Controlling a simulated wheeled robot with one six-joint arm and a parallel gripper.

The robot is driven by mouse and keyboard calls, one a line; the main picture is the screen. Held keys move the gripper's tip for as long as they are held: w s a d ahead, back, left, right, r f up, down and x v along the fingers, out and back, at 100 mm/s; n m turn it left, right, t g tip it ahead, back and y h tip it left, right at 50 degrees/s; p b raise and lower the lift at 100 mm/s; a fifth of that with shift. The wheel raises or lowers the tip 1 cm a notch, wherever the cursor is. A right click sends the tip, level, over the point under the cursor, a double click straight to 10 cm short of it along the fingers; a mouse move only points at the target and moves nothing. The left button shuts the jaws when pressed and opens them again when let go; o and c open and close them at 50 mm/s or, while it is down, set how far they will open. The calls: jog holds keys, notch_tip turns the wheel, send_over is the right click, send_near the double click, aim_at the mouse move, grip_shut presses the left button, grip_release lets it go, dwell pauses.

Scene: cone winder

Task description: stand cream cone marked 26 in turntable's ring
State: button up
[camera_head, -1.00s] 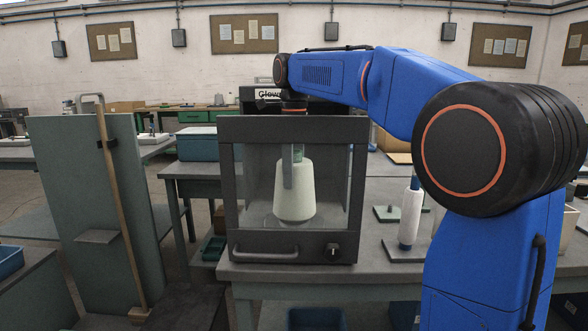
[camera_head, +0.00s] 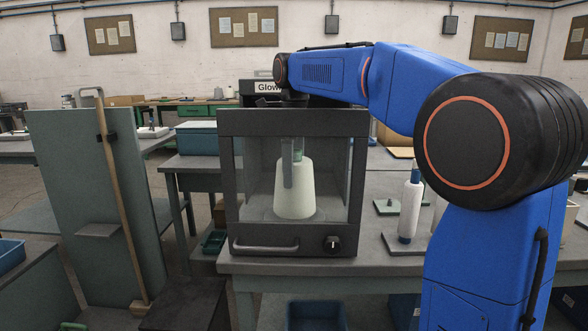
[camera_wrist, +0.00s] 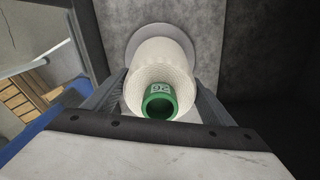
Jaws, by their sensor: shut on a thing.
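The cream cone (camera_head: 294,190) is inside a dark-framed cabinet with a clear front. In the wrist view the cone (camera_wrist: 160,72) shows its green top tube (camera_wrist: 160,101) with a label reading 26. My gripper (camera_head: 293,165) comes in from above and is shut on the cone's upper part, one finger on each side. The cone looks upright, its wide end down at the round turntable (camera_head: 268,216) on the cabinet floor. In the wrist view a grey disc (camera_wrist: 206,35) shows behind the cone's base. I cannot tell whether the base touches the turntable, and its ring is hidden.
The cabinet frame (camera_head: 230,190) surrounds the cone closely, with a handle (camera_head: 265,246) and a knob (camera_head: 332,244) on its front. A leaning green board (camera_head: 85,200) is at left.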

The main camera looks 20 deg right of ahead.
jog(key=o, duration=1.2)
jog(key=shift+o, duration=0.2)
notch_tip(320, 180, up, 17)
jog(key=shift+r, duration=0.2)
